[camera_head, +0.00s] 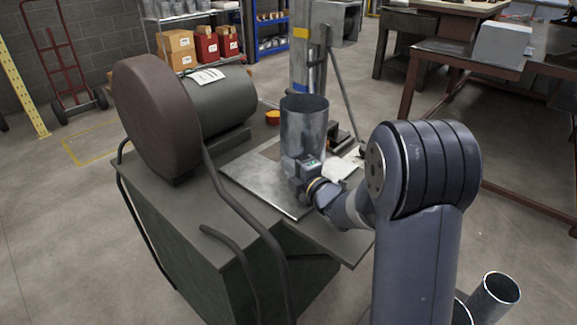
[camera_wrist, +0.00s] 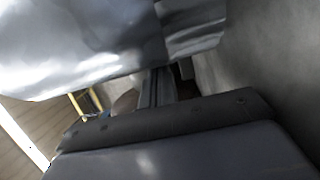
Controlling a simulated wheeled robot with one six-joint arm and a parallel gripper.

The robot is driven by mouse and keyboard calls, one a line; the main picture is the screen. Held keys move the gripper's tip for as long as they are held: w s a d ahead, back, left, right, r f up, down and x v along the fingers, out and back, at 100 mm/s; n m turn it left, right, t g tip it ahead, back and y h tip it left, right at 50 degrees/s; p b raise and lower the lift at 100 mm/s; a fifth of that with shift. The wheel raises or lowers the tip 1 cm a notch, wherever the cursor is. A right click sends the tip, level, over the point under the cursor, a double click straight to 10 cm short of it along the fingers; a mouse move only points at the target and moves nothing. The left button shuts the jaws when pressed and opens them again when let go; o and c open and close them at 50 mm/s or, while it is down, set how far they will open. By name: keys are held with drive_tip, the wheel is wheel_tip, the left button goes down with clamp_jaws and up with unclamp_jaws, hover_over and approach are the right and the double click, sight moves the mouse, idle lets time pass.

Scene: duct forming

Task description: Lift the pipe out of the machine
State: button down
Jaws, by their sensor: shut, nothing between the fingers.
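The pipe (camera_head: 305,122) is a grey metal cylinder with an open top. It stands upright on the metal plate of the machine (camera_head: 213,240), beside the brown disc and the dark drum. My gripper (camera_head: 305,168) is at the near lower side of the pipe and looks shut. I cannot tell whether it touches the pipe. In the wrist view, a shiny curved metal surface, apparently the pipe (camera_wrist: 80,40), fills the top left, close to the camera. The fingers are partly hidden there behind this surface.
A post (camera_head: 305,45) with yellow and blue bands stands behind the pipe. Dark bent bars (camera_head: 232,190) run along the machine's near side. More metal tubes (camera_head: 495,292) stand at the lower right. A workbench (camera_head: 470,50) is at the back right. Open floor lies between.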

sight(292, 129)
drive_tip(key=shift+w+d+f+b, duration=0.1)
drive_tip(key=shift+w+d+b, duration=0.45)
drive_tip(key=shift+d, duration=0.05)
wheel_tip(292, 129, up, 10)
drive_tip(key=shift+r+p, duration=0.1)
drive_tip(key=shift+p, duration=1.05)
drive_tip(key=shift+f, duration=0.2)
wheel_tip(292, 129, down, 10)
drive_tip(key=shift+r+b, duration=0.1)
drive_tip(key=shift+b, duration=1.1)
drive_tip(key=shift+s+a+r+p, duration=0.2)
drive_tip(key=shift+s+a+p, duration=0.05)
drive_tip(key=shift+p, duration=0.3)
drive_tip(key=shift+s+a+f+p, duration=0.15)
drive_tip(key=shift+s+a+p, duration=0.25)
